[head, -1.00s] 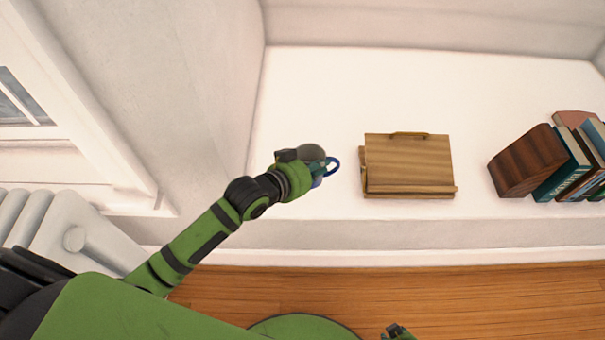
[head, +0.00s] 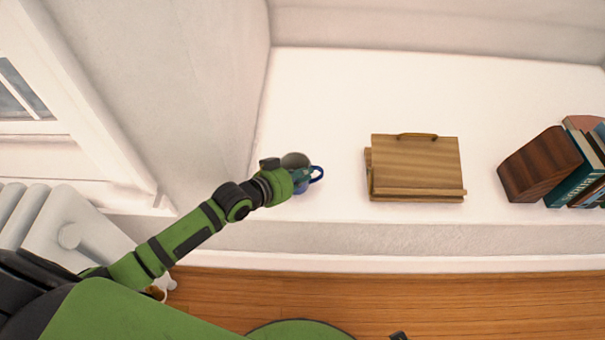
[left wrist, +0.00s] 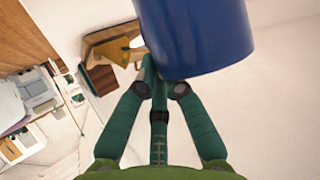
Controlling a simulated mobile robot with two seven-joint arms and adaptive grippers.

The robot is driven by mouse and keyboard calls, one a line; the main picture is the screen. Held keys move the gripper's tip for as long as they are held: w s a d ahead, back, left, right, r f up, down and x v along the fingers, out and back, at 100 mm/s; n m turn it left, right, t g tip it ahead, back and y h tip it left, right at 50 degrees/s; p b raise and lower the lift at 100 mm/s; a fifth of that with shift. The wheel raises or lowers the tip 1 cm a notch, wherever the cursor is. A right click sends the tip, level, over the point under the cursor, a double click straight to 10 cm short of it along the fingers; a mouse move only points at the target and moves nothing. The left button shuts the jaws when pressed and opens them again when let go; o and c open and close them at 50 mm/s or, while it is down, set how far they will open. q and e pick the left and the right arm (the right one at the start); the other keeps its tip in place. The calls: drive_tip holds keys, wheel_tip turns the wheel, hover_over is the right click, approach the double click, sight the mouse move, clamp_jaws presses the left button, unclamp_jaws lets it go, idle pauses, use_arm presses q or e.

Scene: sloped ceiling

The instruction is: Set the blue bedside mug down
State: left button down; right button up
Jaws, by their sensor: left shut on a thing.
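The blue mug (head: 302,189) is at my left gripper (head: 298,176), over the left part of the white ledge (head: 330,90). Its grey opening faces up and its blue handle points right in the head view. In the left wrist view the mug (left wrist: 195,35) fills the top centre. There the fingers of my left gripper (left wrist: 155,72) come together at the mug's lower edge, shut on it. Part of the mug is hidden behind the gripper in the head view. I cannot tell whether its base touches the ledge.
A wooden stand (head: 415,165) is on the ledge, right of the mug. A dark wooden block (head: 540,163) and several books (head: 577,170) are farther right. The ledge behind the mug is clear. A wall (head: 215,80) rises close to the left. A white radiator (head: 70,220) is at lower left.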

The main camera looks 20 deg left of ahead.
use_arm(q)
drive_tip(key=shift+f, duration=0.15)
drive_tip(key=c, duration=1.3)
unclamp_jaws()
drive_tip(key=shift+c, duration=0.2)
use_arm(e)
drive_tip(key=shift+r, duration=0.1)
use_arm(q)
drive_tip(key=p+v, duration=0.3)
drive_tip(key=v, duration=0.9)
drive_tip(key=shift+r, duration=0.25)
use_arm(e)
drive_tip(key=shift+w+d+f+t, duration=0.3)
drive_tip(key=shift+w+f+t, duration=0.45)
drive_tip(key=shift+t, duration=0.05)
use_arm(q)
drive_tip(key=shift+w, duration=0.1)
